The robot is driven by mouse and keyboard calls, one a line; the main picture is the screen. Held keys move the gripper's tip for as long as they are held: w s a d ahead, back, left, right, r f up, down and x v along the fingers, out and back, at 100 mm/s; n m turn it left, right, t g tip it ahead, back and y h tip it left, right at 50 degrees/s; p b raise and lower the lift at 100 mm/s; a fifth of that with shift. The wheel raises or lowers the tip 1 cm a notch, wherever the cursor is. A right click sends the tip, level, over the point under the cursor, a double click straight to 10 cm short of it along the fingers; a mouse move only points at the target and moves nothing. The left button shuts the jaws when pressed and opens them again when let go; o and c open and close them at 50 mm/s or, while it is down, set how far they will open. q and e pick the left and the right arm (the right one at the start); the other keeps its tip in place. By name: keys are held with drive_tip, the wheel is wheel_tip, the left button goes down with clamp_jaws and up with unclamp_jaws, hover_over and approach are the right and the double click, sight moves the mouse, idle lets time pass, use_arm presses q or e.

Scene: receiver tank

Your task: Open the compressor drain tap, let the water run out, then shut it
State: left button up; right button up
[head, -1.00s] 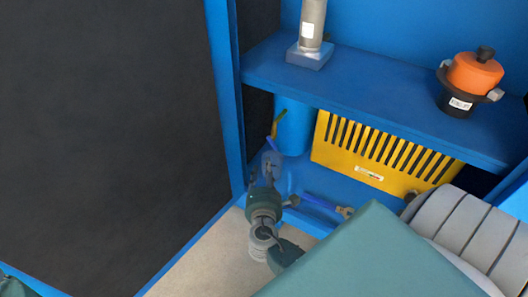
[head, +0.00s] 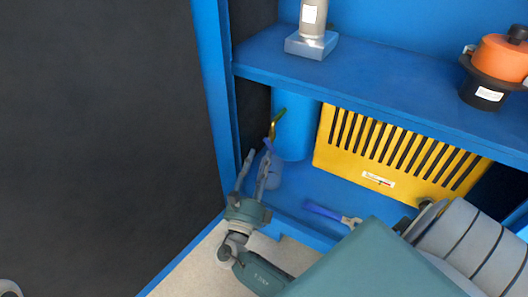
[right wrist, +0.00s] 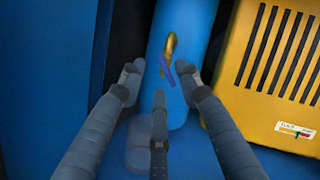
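The drain tap (head: 278,121) is a small brass piece with a blue lever (head: 268,145) at the front of the blue cylindrical tank (head: 298,130). In the right wrist view the brass tap (right wrist: 170,46) and its blue lever (right wrist: 184,76) show just beyond my fingers. My right gripper (head: 259,156) is open, its fingers pointing up towards the lever from below. The right wrist view shows its three fingers (right wrist: 161,76) spread and empty, apart from the lever as far as I can tell. No water shows.
A yellow slotted guard (head: 380,181) stands right of the tank. A blue-handled piece (head: 323,212) lies on the blue floor before it. The shelf (head: 390,98) above carries a grey metal post (head: 312,42) and an orange-and-black part (head: 499,60). A dark panel (head: 100,130) fills the left.

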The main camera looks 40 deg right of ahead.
sight(270, 146)
drive_tip(key=shift+b+x, duration=0.5)
drive_tip(key=shift+x, duration=1.75)
drive_tip(key=shift+c, duration=0.5)
clamp_jaws()
